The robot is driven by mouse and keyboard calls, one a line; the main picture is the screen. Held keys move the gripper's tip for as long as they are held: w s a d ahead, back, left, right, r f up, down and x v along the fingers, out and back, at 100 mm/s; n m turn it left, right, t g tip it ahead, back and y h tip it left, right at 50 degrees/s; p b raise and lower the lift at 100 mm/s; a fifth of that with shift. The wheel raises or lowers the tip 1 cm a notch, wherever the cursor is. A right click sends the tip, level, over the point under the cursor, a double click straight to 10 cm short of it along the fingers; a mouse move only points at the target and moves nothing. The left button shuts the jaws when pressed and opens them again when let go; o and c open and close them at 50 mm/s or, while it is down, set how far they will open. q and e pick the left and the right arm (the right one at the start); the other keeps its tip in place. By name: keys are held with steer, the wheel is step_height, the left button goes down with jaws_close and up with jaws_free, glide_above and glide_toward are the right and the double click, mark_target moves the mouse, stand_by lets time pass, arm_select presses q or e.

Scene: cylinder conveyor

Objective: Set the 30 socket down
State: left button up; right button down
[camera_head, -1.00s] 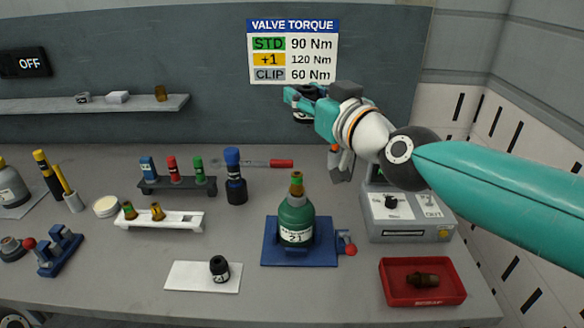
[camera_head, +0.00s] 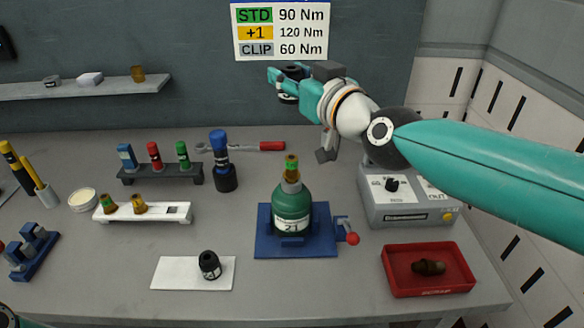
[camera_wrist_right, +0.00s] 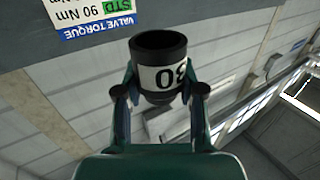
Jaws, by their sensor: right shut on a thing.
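My right gripper (camera_head: 285,82) is raised in front of the back wall, below the torque sign. It is shut on the 30 socket, a short dark cylinder with a white label reading 30. The 30 socket (camera_wrist_right: 160,65) sits between both fingers in the right wrist view, its hollow end showing. In the head view the held socket (camera_head: 288,98) shows only as a small dark shape, high above the bench. A white mat (camera_head: 170,272) lies at the bench front with another black socket (camera_head: 209,264) on it. My left gripper is not in view.
A green cylinder (camera_head: 292,209) stands in a blue holder (camera_head: 266,240) at mid-bench. A red tray (camera_head: 398,288) holds a brown fitting. A grey device (camera_head: 410,215) stands at right. A dark rack (camera_head: 150,178) and white rack (camera_head: 122,217) stand left. The front bench strip is mostly clear.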

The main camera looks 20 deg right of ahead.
mark_target(291, 157)
step_height(291, 157, down, 16)
steer(key=b, duration=0.3)
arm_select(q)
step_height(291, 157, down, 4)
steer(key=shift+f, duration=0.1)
arm_select(e)
steer(key=shift+f, duration=0.15)
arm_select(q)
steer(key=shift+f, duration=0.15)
arm_select(e)
steer(key=c, duration=0.7)
jaws_free()
